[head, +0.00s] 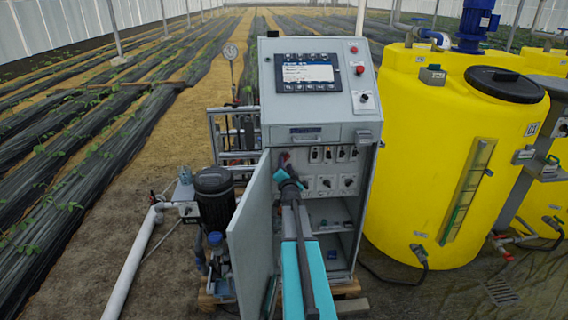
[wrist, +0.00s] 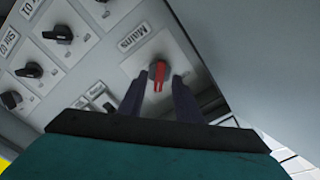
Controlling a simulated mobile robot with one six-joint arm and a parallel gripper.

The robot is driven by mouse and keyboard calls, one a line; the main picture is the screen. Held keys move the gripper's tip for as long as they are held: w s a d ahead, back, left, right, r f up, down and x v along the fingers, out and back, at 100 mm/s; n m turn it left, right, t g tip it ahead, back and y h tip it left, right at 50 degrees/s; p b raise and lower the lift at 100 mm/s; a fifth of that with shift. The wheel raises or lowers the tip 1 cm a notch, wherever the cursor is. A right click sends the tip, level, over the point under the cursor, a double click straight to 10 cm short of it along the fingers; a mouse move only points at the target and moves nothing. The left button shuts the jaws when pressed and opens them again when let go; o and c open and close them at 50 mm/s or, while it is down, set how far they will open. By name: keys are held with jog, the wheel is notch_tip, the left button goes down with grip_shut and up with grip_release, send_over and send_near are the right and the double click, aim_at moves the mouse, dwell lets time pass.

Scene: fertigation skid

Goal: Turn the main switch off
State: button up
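The main switch is a red rotary handle (wrist: 158,74) on a light plate labelled "Mains" (wrist: 131,39) in the wrist view. In the head view its red shows at the left of the open cabinet's switch panel (head: 285,157), partly hidden by my gripper. My gripper (wrist: 160,84) is open, with one finger on each side of the red handle and a gap visible between each finger and the handle. I cannot tell how far the fingertips reach past the handle. In the head view my gripper (head: 287,176) is inside the cabinet opening.
The open cabinet door (head: 250,235) stands close left of my arm. Several black rotary switches (wrist: 62,34) sit left of the main switch. A yellow tank (head: 420,150) stands right of the cabinet, a pump (head: 214,195) left.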

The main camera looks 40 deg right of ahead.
jog(key=shift+x, duration=1.05)
